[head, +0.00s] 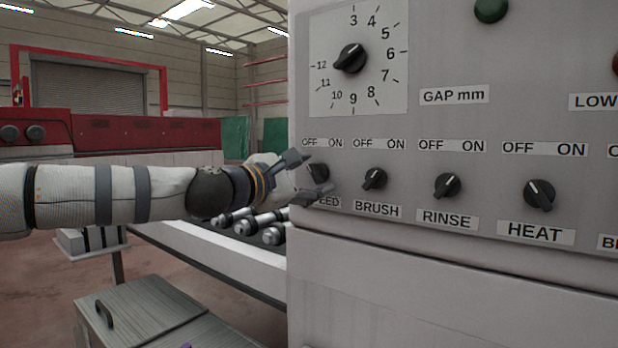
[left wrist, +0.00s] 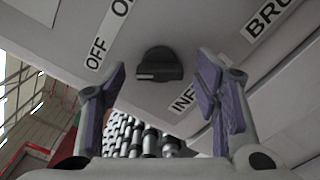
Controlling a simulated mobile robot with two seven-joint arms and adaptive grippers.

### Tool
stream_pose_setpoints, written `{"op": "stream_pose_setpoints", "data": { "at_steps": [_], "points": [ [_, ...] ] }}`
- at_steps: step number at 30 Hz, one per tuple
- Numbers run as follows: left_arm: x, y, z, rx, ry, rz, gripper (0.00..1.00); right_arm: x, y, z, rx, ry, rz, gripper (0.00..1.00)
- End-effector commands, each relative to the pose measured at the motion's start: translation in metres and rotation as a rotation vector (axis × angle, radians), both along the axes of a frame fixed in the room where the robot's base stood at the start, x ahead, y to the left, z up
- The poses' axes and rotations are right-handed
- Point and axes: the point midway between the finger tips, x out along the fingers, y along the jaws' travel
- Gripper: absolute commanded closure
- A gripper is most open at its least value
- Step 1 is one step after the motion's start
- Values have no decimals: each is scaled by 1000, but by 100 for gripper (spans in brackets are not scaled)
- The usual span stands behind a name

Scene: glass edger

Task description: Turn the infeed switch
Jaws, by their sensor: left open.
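The infeed switch (head: 319,172) is a black knob under an OFF/ON label, at the left end of the switch row on the grey panel. Its label is partly hidden behind my left gripper (head: 306,175) in the head view. In the left wrist view the infeed switch (left wrist: 159,65) lies ahead between the two spread purple-padded fingers of my left gripper (left wrist: 163,95). Its white pointer line is toward the OFF side. The fingers are open, one on each side of the knob, and no contact is visible. My right gripper is not in view.
The brush switch (head: 374,179), rinse switch (head: 447,186) and heat switch (head: 539,194) sit to the right in the same row. The gap dial (head: 350,59) is above. Rollers (head: 250,224) of a conveyor lie below my left arm.

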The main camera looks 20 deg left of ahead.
Motion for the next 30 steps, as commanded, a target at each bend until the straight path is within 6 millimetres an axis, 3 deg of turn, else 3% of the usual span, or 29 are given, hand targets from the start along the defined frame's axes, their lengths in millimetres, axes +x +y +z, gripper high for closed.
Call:
{"op": "stream_pose_setpoints", "data": {
  "at_steps": [4,9,11,22,30],
  "points": [
    [0,0,0,1,0,0,44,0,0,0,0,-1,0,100],
    [0,0,0,1,0,0,82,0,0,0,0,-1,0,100],
    [-1,0,0,1,0,0,92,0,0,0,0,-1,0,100],
    [-1,0,1,54,-21,1,92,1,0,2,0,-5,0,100],
    [-1,0,2,238,-87,1,92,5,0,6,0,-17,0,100]
  ]
}}
